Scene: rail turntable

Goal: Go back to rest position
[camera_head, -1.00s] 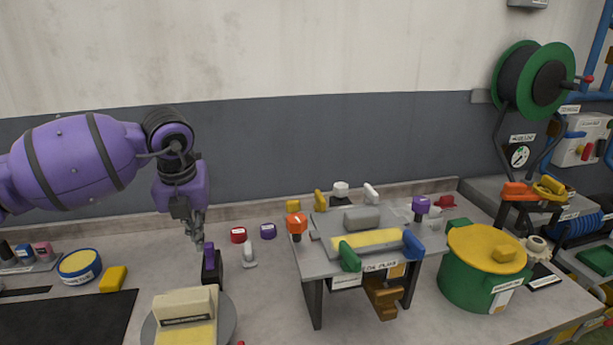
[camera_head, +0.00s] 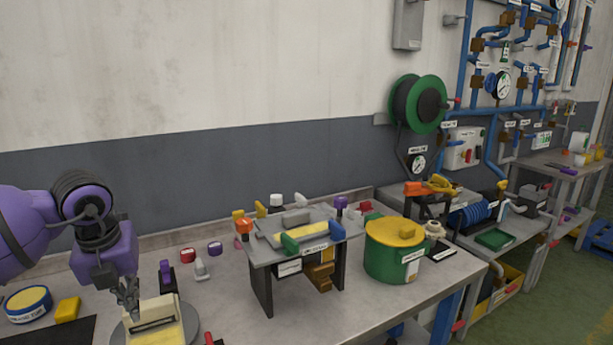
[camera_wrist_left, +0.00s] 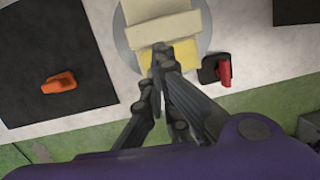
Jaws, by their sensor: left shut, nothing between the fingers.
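My left gripper (camera_head: 128,300) is shut and empty. In the head view it hangs at the lower left, fingers down, in front of the turntable's left side. In the left wrist view its fingers (camera_wrist_left: 160,62) overlap the yellow part of the turntable block. The round grey turntable (camera_head: 187,338) carries a cream and yellow block (camera_head: 160,315); it also shows in the left wrist view (camera_wrist_left: 205,38). I cannot tell whether the fingers touch the block. My right gripper is in neither view.
A small grey stand (camera_head: 255,255) with coloured knobs stands mid-bench, and a green pot with a yellow lid (camera_head: 385,262) is right of it. A red-handled lever (camera_wrist_left: 224,70) is beside the turntable. An orange handle (camera_wrist_left: 59,83) lies on a black mat (camera_wrist_left: 90,90). Open floor is at the right.

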